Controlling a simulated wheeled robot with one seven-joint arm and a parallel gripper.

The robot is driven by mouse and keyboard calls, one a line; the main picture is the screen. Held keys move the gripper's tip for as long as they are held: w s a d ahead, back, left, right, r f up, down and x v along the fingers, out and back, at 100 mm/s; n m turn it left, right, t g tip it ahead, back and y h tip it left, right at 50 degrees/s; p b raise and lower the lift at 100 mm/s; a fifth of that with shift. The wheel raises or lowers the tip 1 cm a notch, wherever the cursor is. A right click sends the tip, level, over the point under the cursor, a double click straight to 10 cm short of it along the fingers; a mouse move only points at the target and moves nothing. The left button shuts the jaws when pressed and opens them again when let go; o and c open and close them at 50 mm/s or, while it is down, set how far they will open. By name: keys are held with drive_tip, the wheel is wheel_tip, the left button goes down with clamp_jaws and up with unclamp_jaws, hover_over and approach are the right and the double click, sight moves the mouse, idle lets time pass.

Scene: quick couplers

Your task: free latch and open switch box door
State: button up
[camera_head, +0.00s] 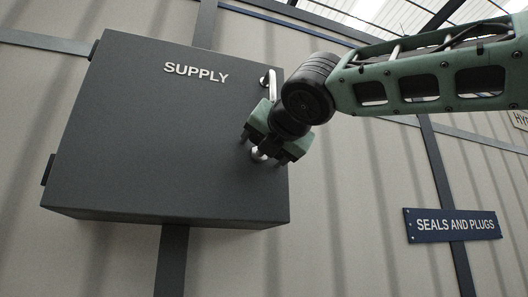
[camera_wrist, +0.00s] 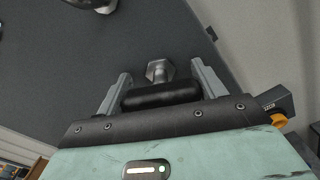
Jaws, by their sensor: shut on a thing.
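The dark grey switch box (camera_head: 150,130), marked SUPPLY, hangs on the wall, and its door looks shut. A metal handle (camera_head: 271,84) stands upright near the door's upper right edge. A round metal latch knob (camera_head: 258,154) sits below it, partly hidden by my gripper (camera_head: 264,149). In the wrist view my gripper (camera_wrist: 161,72) has one finger on each side of the latch knob (camera_wrist: 160,70), which has a hexagonal head. The gripper is shut on this knob. Another metal fitting (camera_wrist: 97,5) shows at the top left of the wrist view.
Hinges (camera_head: 48,169) show on the box's left side. A blue SEALS AND PLUGS sign (camera_head: 453,225) is on the wall at the lower right. The space in front of the door's left part is clear. A dark post (camera_head: 171,262) runs below the box.

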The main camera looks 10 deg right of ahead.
drive_tip(key=m+b, duration=0.1)
drive_tip(key=m, duration=0.2)
drive_tip(key=m+b, duration=0.1)
drive_tip(key=m, duration=0.2)
drive_tip(key=shift+f+m, duration=0.2)
drive_tip(key=shift+m, duration=0.1)
drive_tip(key=m+b, duration=0.2)
drive_tip(key=m, duration=0.3)
drive_tip(key=shift+m, duration=0.4)
drive_tip(key=o, duration=1)
drive_tip(key=shift+s+d+r, duration=0.1)
drive_tip(key=shift+s, duration=0.05)
